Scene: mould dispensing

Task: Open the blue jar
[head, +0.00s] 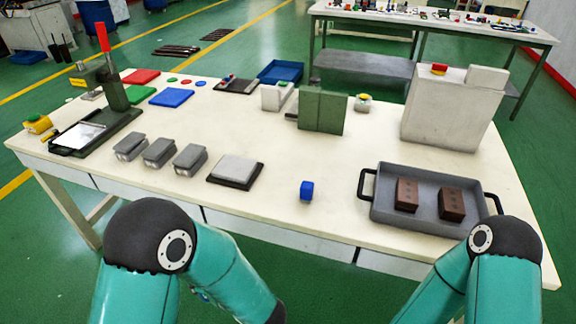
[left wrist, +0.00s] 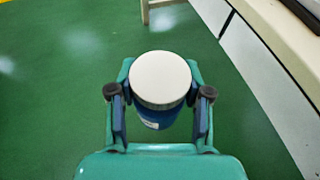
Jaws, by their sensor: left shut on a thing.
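The blue jar (left wrist: 158,117) shows in the left wrist view with a round off-white lid (left wrist: 160,78) on top. My left gripper (left wrist: 161,96) is shut on the jar, one finger on each side. The lid faces the camera and hides most of the jar's body. The jar is held over the green floor, beside the table's edge. In the head view both of my arms enter at the bottom, but neither gripper nor the jar is visible there.
The front middle is mostly clear.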

